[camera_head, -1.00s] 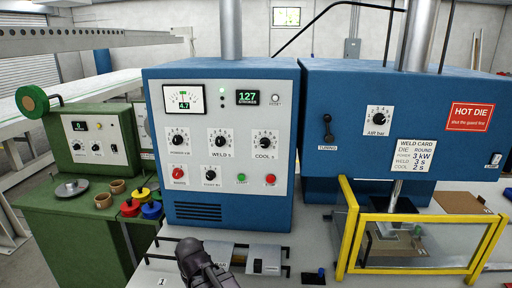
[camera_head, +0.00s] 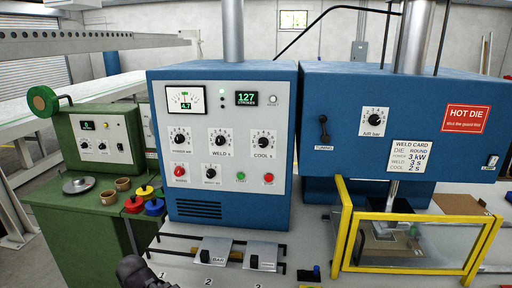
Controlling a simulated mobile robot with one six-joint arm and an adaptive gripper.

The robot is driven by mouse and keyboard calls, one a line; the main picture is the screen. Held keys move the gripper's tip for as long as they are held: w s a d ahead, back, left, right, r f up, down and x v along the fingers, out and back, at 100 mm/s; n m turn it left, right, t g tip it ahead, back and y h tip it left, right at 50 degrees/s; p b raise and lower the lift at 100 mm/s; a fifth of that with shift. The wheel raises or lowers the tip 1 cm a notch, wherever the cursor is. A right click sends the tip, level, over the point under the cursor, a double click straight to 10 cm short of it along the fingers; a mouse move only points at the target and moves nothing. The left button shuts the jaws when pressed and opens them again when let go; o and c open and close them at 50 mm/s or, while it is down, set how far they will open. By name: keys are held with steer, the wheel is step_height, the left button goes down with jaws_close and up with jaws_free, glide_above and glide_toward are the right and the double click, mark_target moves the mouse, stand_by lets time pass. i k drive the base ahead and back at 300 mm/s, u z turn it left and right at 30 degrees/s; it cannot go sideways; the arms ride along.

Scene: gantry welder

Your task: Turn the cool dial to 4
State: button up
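The cool dial (camera_head: 264,143), a black knob on a white scale plate marked "COOL s", is at the right end of the upper dial row on the blue welder's grey panel. Its pointer setting is too small to read. The weld dial (camera_head: 221,141) is to its left. My gripper (camera_head: 135,272) shows only as a dark shape at the bottom edge, left of the middle. It is well below and left of the cool dial, touching no dial. Its fingers cannot be made out.
Other knobs are the power dial (camera_head: 181,140) and a small lower knob (camera_head: 212,172). Red (camera_head: 269,178) and green (camera_head: 241,177) buttons sit below the cool dial. Numbered fixtures with a rail (camera_head: 215,247) lie in front. A yellow guard frame (camera_head: 410,217) stands right.

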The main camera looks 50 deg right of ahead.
mark_target(263, 142)
steer(key=u, duration=0.15)
steer(key=k, duration=1.45)
steer(key=z, duration=0.75)
steer(key=i, duration=1)
steer(key=z, duration=0.05)
